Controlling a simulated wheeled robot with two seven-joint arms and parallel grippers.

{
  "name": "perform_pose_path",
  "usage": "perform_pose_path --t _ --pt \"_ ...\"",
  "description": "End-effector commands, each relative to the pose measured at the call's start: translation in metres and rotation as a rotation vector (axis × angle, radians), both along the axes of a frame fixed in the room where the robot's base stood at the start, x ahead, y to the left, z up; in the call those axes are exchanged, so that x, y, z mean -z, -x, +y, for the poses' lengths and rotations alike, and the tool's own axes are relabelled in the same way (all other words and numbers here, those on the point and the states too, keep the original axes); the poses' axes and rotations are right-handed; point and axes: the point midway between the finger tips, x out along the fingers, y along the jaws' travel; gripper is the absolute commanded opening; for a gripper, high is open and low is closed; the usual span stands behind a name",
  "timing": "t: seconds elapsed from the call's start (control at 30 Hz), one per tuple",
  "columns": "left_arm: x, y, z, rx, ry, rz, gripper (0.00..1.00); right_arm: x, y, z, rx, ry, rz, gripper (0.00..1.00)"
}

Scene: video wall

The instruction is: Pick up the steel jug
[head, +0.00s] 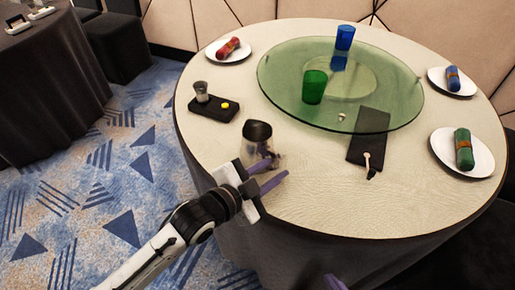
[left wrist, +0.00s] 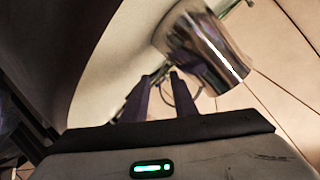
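The steel jug (head: 257,131) stands on the near left part of the round table, upright, with a dark open top. In the left wrist view the shiny jug (left wrist: 207,48) is tilted at the top right, and its thin handle shows by the fingertips. My left gripper (head: 281,165) is at the near side of the jug, its two purple fingers apart. In the left wrist view the fingers (left wrist: 160,80) point at the handle side; whether the handle lies between them is unclear. Only a purple tip of my right gripper (head: 334,283) shows at the bottom edge.
A green glass turntable (head: 395,105) carries a green glass (head: 314,87) and a blue glass (head: 345,37). A dark tray (head: 222,112) with a small shaker lies left of the jug. A dark napkin (head: 372,122) lies to the right. The table's near right is clear.

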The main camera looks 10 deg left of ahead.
Motion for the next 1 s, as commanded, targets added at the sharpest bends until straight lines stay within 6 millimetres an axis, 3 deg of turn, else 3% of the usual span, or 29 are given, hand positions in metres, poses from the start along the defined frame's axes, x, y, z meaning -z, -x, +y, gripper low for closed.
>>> perform_pose_path --t 0.03,0.2,1.0 --pt "0.0001 0.0001 0.0002 0.0 0.0 0.0 0.25 -0.0002 0.0 0.0005 -0.001 -0.001 0.0 0.0" --pt "0.0001 0.0003 0.0005 -0.001 -0.001 0.001 0.0 -0.0005 0.0001 0.0014 -0.001 -0.002 -0.001 0.0" --pt "0.0015 0.0011 0.0006 -0.001 -0.001 0.003 0.0 -0.001 -0.0002 0.0016 -0.001 -0.003 -0.002 0.0"
